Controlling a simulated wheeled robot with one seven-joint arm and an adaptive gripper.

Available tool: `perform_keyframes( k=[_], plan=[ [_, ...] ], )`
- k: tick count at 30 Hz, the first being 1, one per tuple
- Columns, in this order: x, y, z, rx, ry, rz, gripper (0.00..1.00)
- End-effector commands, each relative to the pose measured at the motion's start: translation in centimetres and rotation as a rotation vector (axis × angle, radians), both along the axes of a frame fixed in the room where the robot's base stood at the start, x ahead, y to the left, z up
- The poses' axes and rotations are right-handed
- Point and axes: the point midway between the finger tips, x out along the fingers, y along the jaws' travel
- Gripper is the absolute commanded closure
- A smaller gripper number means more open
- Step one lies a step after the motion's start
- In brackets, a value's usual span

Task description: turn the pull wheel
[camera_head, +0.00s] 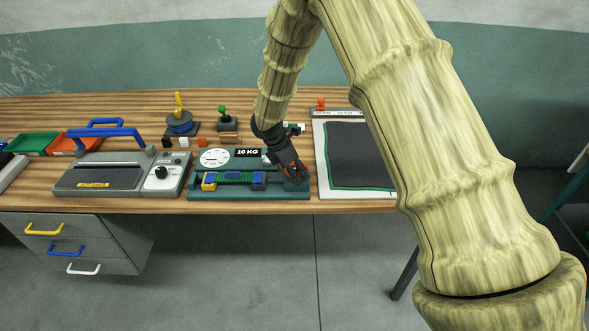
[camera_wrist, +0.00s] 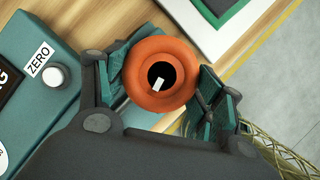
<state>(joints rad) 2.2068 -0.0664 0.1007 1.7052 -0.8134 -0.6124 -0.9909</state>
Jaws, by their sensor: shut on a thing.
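The pull wheel (camera_wrist: 172,97) is an orange round knob with a dark centre hole and a white mark in it. It fills the middle of the wrist view. My gripper (camera_head: 289,171) is at the right end of the teal pull tester (camera_head: 240,192). In the wrist view its two fingers sit on either side of the wheel and are shut on it. In the head view my gripper mostly hides the wheel. The tester carries a white dial (camera_head: 214,158), a "10 KG" plate and a green-and-blue netting strip (camera_head: 233,177).
A white-edged board (camera_head: 321,165) with dark netting lies right of the tester. A grey machine (camera_head: 125,178) with blue handle stands left. A ZERO button (camera_wrist: 55,76) is near my gripper. The table's front edge is close.

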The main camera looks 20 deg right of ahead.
Motion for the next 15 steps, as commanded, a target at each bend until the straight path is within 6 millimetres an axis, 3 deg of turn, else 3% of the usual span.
perform_keyframes(
  k=[15],
  plan=[
    [0.47,0.01,-0.04,0.000,-0.001,-0.452,0.56]
  ],
)
